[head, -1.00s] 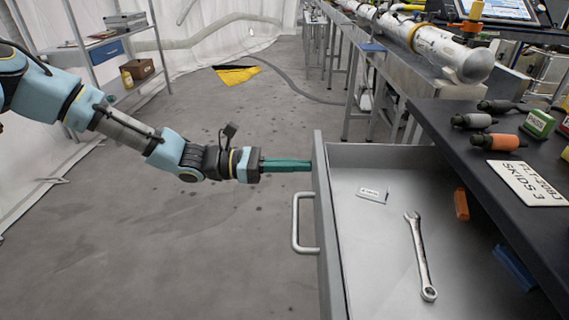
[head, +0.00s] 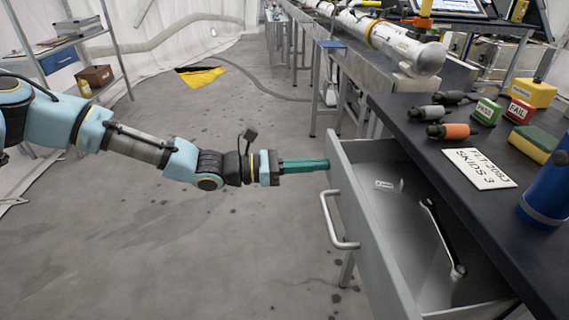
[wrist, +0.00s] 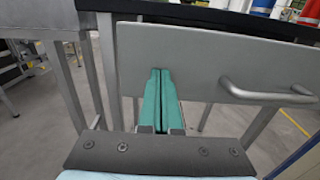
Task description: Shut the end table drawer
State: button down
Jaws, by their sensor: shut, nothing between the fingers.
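The grey end table drawer (head: 372,230) stands open below the dark tabletop on the right of the head view. Its front panel fills the middle of the wrist view (wrist: 205,60). A silver bar handle (head: 333,225) sits on the front; it shows at the right in the wrist view (wrist: 265,93). My gripper (head: 326,165) has its green fingers shut and empty, with the tips at the far end of the drawer front, away from the handle. Whether the tips touch the panel I cannot tell. A wrench (head: 443,238) and a small white label (head: 385,184) lie inside the drawer.
The dark tabletop (head: 410,115) holds a sign plate (head: 479,168), an orange-ended tool (head: 448,131), coloured boxes and a blue cylinder (head: 548,190). The floor left of the drawer is clear. A shelf (head: 70,45) stands at the back left.

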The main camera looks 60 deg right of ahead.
aim_at(375, 172)
jog(key=x, duration=1.4)
jog(key=shift+d+f, duration=0.1)
jog(key=shift+s+d, duration=0.15)
jog(key=shift+s, duration=0.1)
jog(key=shift+s+d, duration=0.1)
jog(key=shift+s+r, duration=0.1)
jog(key=shift+r, duration=0.15)
jog(key=shift+w+p, duration=0.4)
jog(key=shift+w, duration=0.1)
jog(key=v, duration=1.3)
jog(key=shift+w+a+f+b, duration=0.2)
jog(key=shift+a+b, duration=0.15)
jog(key=shift+a, duration=0.15)
